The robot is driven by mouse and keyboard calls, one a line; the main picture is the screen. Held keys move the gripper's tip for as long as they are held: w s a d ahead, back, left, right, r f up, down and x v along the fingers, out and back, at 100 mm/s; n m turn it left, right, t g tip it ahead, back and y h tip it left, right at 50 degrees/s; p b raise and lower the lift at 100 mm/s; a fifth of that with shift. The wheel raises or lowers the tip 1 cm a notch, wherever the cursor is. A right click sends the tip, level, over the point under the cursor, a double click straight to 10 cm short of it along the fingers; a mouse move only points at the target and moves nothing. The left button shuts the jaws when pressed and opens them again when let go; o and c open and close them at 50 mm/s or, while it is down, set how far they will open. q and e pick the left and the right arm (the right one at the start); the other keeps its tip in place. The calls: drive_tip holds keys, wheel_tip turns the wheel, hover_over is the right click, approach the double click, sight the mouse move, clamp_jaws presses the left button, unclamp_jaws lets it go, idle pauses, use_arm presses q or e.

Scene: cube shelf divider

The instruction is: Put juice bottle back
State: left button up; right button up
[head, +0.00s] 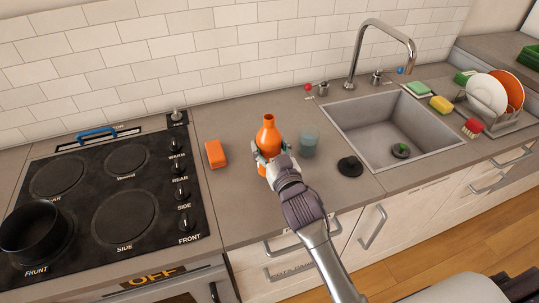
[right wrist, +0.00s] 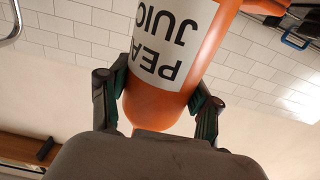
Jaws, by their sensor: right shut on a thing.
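The orange juice bottle (head: 268,136) is upright at the counter in the head view, between the stove and the sink. My right gripper (head: 270,158) is closed around its lower part. In the right wrist view the bottle (right wrist: 165,95) fills the space between the two fingers of the gripper (right wrist: 162,100), and part of a white label with dark letters shows. I cannot tell whether the bottle's base touches the counter, as the gripper hides it. My left gripper is not in view.
A blue-green glass (head: 309,143) stands close to the right of the bottle, and a black stopper (head: 350,167) lies beyond it. An orange block (head: 215,154) is to the left. The stove (head: 100,190) has a black pot (head: 35,230). The sink (head: 390,130) is at right.

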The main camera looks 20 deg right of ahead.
sight(270, 157)
wheel_tip(270, 157, down, 4)
drive_tip(key=shift+r, duration=0.25)
drive_tip(key=shift+f, duration=0.15)
drive_tip(key=shift+f, duration=0.2)
drive_tip(key=o, duration=1.4)
drive_tip(key=shift+r, duration=0.1)
drive_tip(key=s+b, duration=0.1)
drive_tip(key=s, duration=1)
drive_tip(key=shift+s+d+b, duration=0.1)
drive_tip(key=shift+d+b, duration=0.1)
drive_tip(key=shift+b, duration=0.2)
drive_tip(key=shift+s+r, duration=0.1)
drive_tip(key=shift+s, duration=0.4)
